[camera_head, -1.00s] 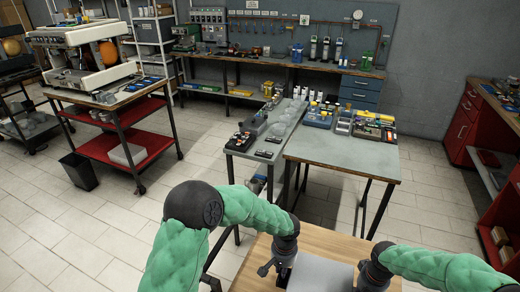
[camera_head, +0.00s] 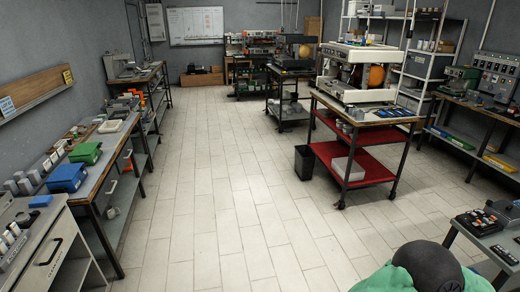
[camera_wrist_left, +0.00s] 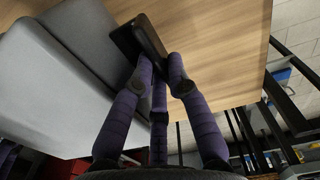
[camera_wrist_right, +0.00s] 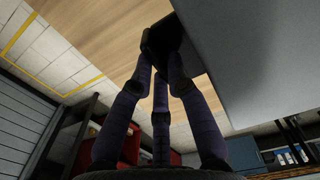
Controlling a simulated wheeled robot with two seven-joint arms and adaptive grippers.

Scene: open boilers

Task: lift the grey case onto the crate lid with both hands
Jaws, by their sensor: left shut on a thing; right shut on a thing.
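The grey case (camera_wrist_left: 48,95) fills the left of the left wrist view, and it also shows at the right of the right wrist view (camera_wrist_right: 262,55). My left gripper (camera_wrist_left: 158,86) is shut on a dark handle (camera_wrist_left: 138,40) at one side of the case. My right gripper (camera_wrist_right: 161,78) is shut on the dark handle (camera_wrist_right: 160,36) at the other side. Whether the case rests on the wooden table top (camera_wrist_left: 215,45) or hangs above it, I cannot tell. The head view shows neither the case nor the grippers. I cannot make out the crate lid in any view.
The head view shows open tiled floor (camera_head: 220,200). A long bench (camera_head: 108,180) with blue and green boxes stands at the left. A red-shelved trolley (camera_head: 355,165) with a boiler machine and a black bin (camera_head: 304,162) stand right of centre. A shelf rack (camera_head: 425,60) is behind.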

